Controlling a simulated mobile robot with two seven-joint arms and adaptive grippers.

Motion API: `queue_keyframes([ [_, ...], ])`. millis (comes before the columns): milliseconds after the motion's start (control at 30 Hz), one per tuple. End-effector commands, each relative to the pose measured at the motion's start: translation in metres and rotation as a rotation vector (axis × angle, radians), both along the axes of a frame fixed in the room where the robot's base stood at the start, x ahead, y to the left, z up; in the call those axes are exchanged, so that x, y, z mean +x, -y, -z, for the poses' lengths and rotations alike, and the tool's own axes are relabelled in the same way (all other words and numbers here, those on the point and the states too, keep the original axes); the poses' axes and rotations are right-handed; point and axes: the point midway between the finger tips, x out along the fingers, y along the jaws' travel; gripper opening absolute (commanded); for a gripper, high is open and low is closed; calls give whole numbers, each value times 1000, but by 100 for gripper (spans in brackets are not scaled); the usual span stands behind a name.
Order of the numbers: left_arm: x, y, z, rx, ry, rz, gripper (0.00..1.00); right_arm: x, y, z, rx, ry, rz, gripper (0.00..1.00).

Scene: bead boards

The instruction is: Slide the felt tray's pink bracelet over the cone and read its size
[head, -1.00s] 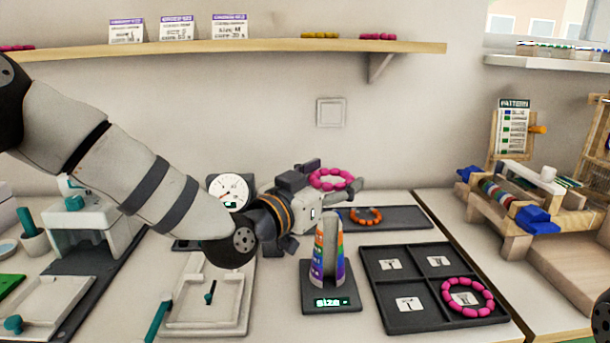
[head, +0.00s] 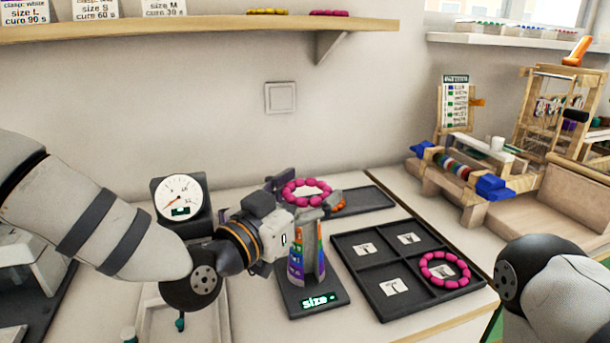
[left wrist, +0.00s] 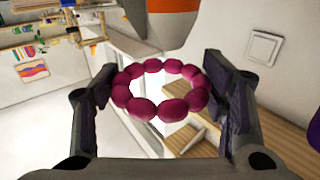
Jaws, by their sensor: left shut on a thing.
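My left gripper (head: 305,197) is shut on a pink bracelet (head: 306,188), a ring of round beads held roughly level. In the left wrist view the bracelet (left wrist: 160,107) sits between the two fingers. It is at the top of the upright cone (head: 305,255), which has coloured bands; whether it encircles the tip I cannot tell. The cone's dark base has a green display (head: 319,301) reading "size" and a dash. Behind, a dark felt tray (head: 375,198) holds an orange bracelet (head: 338,205), partly hidden by the gripper. My right gripper is out of view.
A dark four-compartment tray (head: 352,276) right of the cone has cards and another pink bracelet (head: 444,269) in its front right compartment. A dial gauge (head: 180,195) stands left. A wooden bead loom (head: 480,180) is at the right. A shelf (head: 200,28) runs above.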

Motion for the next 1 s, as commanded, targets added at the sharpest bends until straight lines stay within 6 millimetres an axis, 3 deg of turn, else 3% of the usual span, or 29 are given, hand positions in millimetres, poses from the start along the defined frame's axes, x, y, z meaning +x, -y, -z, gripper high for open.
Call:
queue_keyframes([
  [33, 1, 0, 13, 1, -10, 0, 41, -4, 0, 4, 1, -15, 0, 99],
  [400, 0, 0, 50, 0, -4, -1, 41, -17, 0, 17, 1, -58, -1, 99],
  [1000, 0, 0, 54, 0, 2, 0, 41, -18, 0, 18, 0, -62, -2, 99],
])
